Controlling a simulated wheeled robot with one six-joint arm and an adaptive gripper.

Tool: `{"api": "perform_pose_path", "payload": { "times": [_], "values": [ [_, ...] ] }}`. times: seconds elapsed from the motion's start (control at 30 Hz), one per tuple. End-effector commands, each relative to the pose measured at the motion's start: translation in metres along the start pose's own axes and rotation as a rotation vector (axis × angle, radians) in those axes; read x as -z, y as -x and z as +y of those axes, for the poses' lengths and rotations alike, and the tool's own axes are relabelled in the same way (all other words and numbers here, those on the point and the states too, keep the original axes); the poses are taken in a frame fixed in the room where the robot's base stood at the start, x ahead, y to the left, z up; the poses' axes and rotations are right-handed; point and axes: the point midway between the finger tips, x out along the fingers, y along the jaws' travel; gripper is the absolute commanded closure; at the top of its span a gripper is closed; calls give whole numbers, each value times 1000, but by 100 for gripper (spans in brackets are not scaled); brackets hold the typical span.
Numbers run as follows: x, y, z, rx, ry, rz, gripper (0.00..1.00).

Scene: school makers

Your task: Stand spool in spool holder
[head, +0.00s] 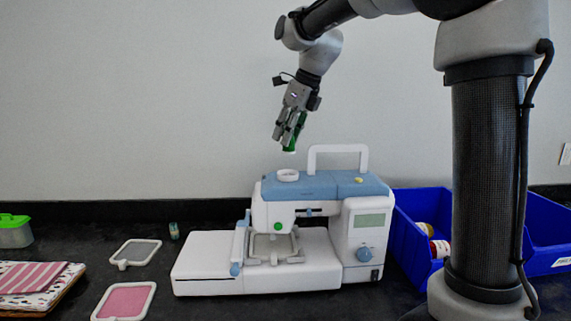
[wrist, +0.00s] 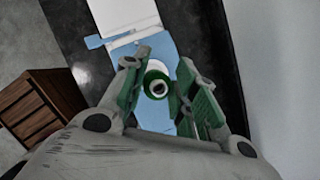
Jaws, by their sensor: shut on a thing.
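My gripper (head: 290,132) is shut on a green spool with a white end (head: 291,149). The spool sticks out below the fingertips, slightly tilted. In the wrist view, the spool (wrist: 157,86) shows end-on between the two fingers (wrist: 158,76), with a dark hole in its middle. The spool holder (head: 287,175) looks like a white round cup on the blue top of the white sewing machine (head: 316,262). The spool hangs above this cup, apart from it. In the wrist view the spool covers much of the area beneath it, and I cannot make out the cup clearly.
The machine's white carry handle (head: 338,149) rises to the right of the cup. A blue bin (head: 408,215) with bottles stands at the right. Hoops (head: 135,252), folded fabric (head: 35,278) and a small spool (head: 174,230) lie at the left. The air around the spool is clear.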

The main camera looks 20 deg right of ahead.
Motion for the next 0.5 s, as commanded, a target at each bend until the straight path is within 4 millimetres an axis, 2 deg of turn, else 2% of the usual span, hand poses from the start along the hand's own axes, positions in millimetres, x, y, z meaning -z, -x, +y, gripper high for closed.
{"api": "perform_pose_path", "payload": {
  "times": [0.1, 0.27, 0.5],
  "values": [
    [8, -19, 0, -1, 0, 2, 90],
    [13, -31, 0, 0, 0, 1, 90],
    [26, -60, 0, 0, 1, 1, 90]
  ]
}}
